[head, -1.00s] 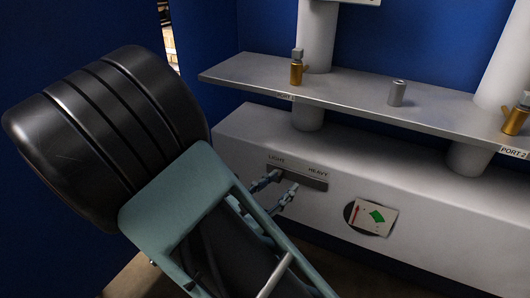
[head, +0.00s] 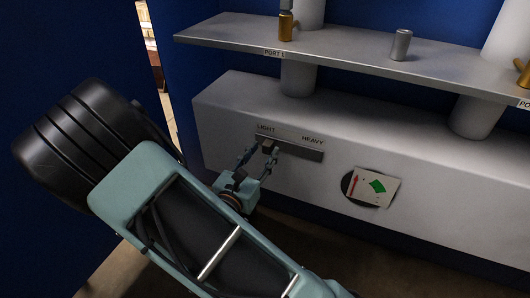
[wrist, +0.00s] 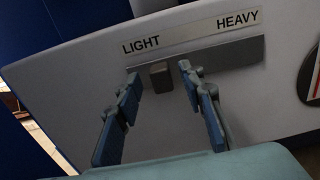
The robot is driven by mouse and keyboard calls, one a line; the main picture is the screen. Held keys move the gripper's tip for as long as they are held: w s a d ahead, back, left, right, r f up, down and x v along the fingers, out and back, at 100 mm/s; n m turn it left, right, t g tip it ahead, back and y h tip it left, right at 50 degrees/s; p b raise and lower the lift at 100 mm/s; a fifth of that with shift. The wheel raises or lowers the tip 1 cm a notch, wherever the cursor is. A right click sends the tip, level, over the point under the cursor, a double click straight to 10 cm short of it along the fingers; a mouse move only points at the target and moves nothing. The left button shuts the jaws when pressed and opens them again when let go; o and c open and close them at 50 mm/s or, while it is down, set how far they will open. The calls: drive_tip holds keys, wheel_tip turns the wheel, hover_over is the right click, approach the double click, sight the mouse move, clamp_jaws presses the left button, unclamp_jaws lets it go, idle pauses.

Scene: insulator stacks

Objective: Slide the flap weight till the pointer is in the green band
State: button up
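The flap weight is a small dark block (wrist: 160,77) on a grey slide rail (wrist: 215,57) under the LIGHT and HEAVY labels. It sits near the LIGHT end, and it also shows in the head view (head: 268,146). My gripper (wrist: 157,85) is open, with one blue finger on each side of the block; I cannot tell whether either touches it. In the head view my gripper (head: 257,158) is at the rail's left part. The dial (head: 371,187) has a red pointer (head: 354,185) standing nearly upright, left of the green band (head: 377,186) and outside it.
A grey shelf (head: 350,53) runs above the white housing (head: 230,105). It carries a brass fitting (head: 286,26) by the PORT 1 label and a grey cylinder (head: 401,44). A blue wall (head: 70,45) is at the left. The rail is clear toward HEAVY.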

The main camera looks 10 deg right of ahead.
drive_tip(key=shift+x, duration=0.95)
drive_tip(key=shift+c, duration=0.3)
clamp_jaws()
